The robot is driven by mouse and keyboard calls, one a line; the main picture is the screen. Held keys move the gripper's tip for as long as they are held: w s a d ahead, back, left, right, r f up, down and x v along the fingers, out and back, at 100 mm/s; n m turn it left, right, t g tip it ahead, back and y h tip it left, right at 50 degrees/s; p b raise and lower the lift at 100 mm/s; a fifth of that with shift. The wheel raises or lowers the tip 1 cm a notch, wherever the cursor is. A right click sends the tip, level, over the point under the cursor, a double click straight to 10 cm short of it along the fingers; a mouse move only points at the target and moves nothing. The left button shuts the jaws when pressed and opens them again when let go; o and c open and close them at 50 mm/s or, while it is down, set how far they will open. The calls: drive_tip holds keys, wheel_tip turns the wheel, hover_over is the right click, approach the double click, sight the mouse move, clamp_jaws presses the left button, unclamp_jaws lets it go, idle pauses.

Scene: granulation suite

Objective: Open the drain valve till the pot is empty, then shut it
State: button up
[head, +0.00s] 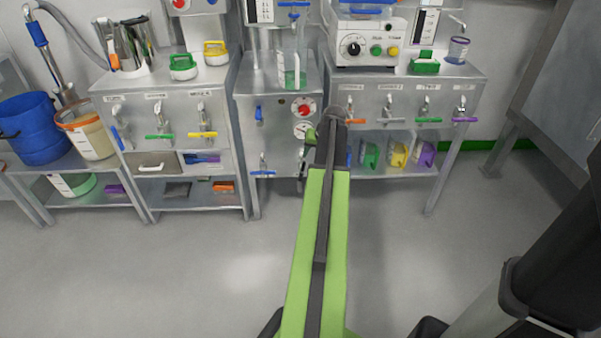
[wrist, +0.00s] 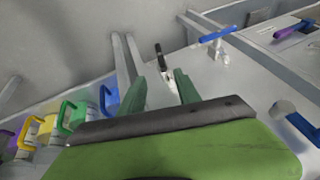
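My gripper (head: 322,130) is in front of the right side of the steel middle cabinet (head: 248,140) in the head view; my arm hides part of that side. In the wrist view my gripper (wrist: 158,80) is open, with its two green fingers apart. A small metal fitting with a black lever (wrist: 159,52) shows between and beyond the fingertips; I cannot tell whether it touches them. A blue-handled valve (head: 263,168) is low on the cabinet front. A clear vessel (head: 292,62) with green at its bottom stands on top. I cannot tell which is the pot or the drain valve.
Valves with coloured handles line the left cabinet (head: 180,105) and right cabinet (head: 405,95). Coloured jugs (head: 398,155) stand on the right lower shelf. A blue bucket (head: 38,128) stands at far left. The grey floor (head: 210,265) in front is clear.

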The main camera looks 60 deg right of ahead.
sight(301, 172)
drive_tip(key=b+x, duration=1.5)
drive_tip(key=x, duration=0.2)
drive_tip(key=shift+w+f+b, duration=0.15)
drive_tip(key=shift+f+b, duration=0.2)
drive_tip(key=shift+b, duration=0.05)
drive_tip(key=shift+r, duration=0.1)
clamp_jaws()
